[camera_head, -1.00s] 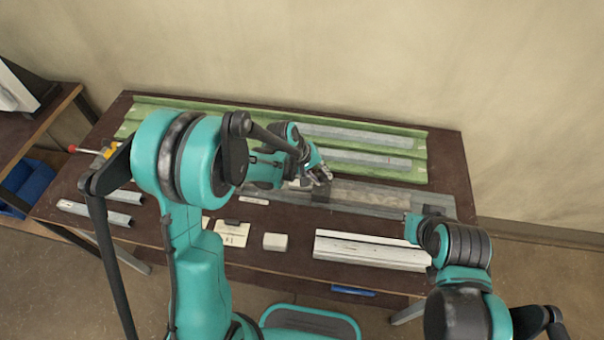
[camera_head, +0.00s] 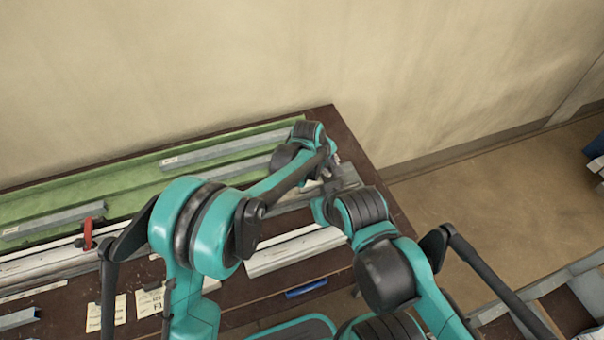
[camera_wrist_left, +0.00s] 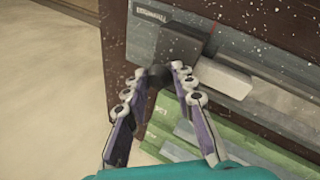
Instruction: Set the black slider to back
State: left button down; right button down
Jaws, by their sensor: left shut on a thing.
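The black slider (camera_wrist_left: 180,44) is a dark grey-black block sitting across the grey metal rail (camera_wrist_left: 143,42), close to the rail's end, in the left wrist view. My left gripper (camera_wrist_left: 164,72) is shut on the slider's small dark knob. In the head view my left gripper (camera_head: 326,176) is over the right end of the bench, where the arm partly covers the slider. My right arm's wrist reaches in close beside it from the lower right; its fingers cannot be made out.
A light grey block (camera_wrist_left: 222,77) lies beside the slider. A green tray (camera_head: 90,188) with metal profiles runs along the back of the bench. A red-handled clamp (camera_head: 88,234) stands at left. A white profile (camera_head: 292,250) lies in front. The bench's right edge is close.

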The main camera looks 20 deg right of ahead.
pick_arm(q)
jog(key=d, duration=0.6)
jog(key=shift+d, duration=0.2)
jog(key=shift+r, duration=0.1)
jog(key=c, duration=1.3)
grip_release()
jog(key=shift+o, duration=0.4)
jog(key=shift+d, duration=0.2)
jog(key=v, duration=1.2)
